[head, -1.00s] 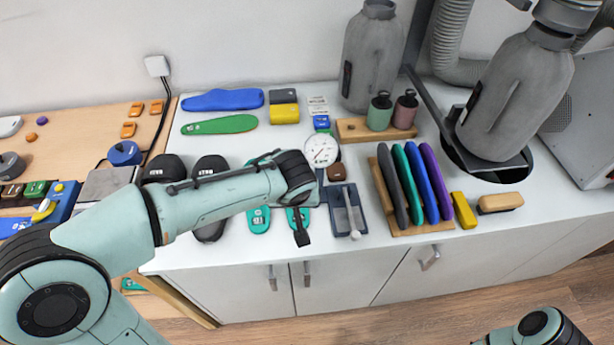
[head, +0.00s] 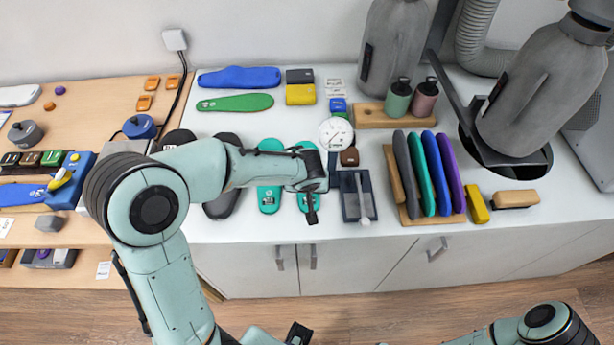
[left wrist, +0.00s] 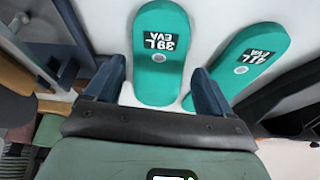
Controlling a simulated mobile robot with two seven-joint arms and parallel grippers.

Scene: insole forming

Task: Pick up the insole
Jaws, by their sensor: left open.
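Two teal insoles lie on the white tabletop in the head view. The right one (head: 302,198), partly hidden by my left gripper, reads "39L EVA" in the left wrist view (left wrist: 160,65). The left one (head: 269,196) reads "41L EVA" there (left wrist: 243,60). My left gripper (head: 312,215) is over the near part of the 39L insole. In the left wrist view its open jaws (left wrist: 157,90) stand either side of that insole's near end, with nothing gripped. Contact cannot be told.
A dark tray with a pestle-like tool (head: 357,195) stands close right of my left gripper. A round dial gauge (head: 336,134) is behind it. Dark insoles (head: 222,204) lie left, partly under my arm. A wooden rack (head: 432,218) holds several colored insoles at right.

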